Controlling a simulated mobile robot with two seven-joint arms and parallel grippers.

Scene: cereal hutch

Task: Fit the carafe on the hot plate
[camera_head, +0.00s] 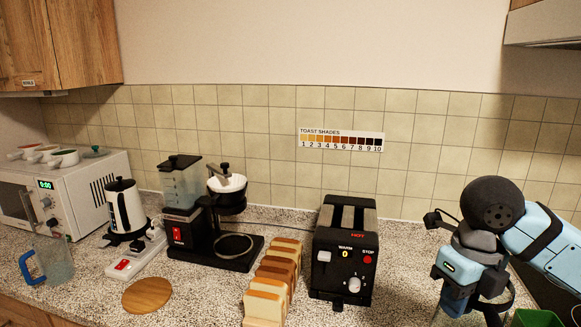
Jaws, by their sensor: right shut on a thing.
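The coffee maker (180,215) stands left of the middle, with a clear tank, a white filter cone and a black base. Its round hot plate (234,246) is bare. My right gripper (462,308) is at the lower right, well right of the coffee maker and the toaster. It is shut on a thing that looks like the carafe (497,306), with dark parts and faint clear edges. My gripper and the picture's bottom edge hide most of it, so its tilt cannot be told. My left gripper is not in view.
A toaster (343,262) and a row of bread slices (268,292) stand between my right gripper and the coffee maker. A kettle (126,210), blue-handled jug (56,262), round board (147,295) and microwave (85,190) are left. A green container (537,318) is lower right.

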